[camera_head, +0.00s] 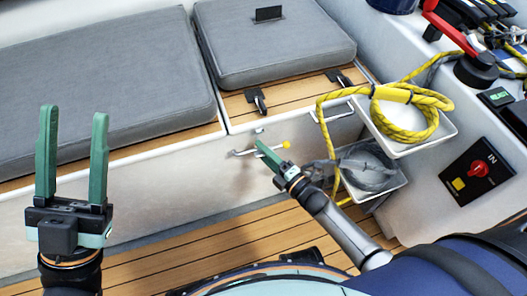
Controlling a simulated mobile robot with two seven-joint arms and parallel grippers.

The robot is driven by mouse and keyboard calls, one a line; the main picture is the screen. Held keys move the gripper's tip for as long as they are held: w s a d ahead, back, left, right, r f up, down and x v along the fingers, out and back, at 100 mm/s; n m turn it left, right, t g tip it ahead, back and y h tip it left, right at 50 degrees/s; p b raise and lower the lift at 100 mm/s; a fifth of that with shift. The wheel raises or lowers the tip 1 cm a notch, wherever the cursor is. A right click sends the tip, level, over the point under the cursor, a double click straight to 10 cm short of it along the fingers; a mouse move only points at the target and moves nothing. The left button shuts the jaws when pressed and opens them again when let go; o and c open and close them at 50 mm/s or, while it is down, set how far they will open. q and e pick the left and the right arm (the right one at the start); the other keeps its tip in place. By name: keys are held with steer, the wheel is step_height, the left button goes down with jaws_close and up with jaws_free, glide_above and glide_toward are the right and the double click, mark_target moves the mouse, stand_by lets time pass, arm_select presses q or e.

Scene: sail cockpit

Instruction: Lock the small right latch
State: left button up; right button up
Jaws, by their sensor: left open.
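Two small dark latches sit on the wooden front edge of the bench, below the small grey cushion. The left latch (259,100) hangs at the edge, and the right latch (339,78) lies further right; I cannot tell whether either is locked. My left gripper (73,150) is open and empty, upright at the far left, well apart from the latches.
A coiled yellow rope (405,95) hangs over a white bin (440,132) at right. A grey lower bin (390,187) is beneath it. A red-handled winch (477,68) and a red switch panel (478,172) are further right. The wooden floor (200,250) left of centre is clear.

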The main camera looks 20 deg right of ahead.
jaws_close()
stand_by(1.2)
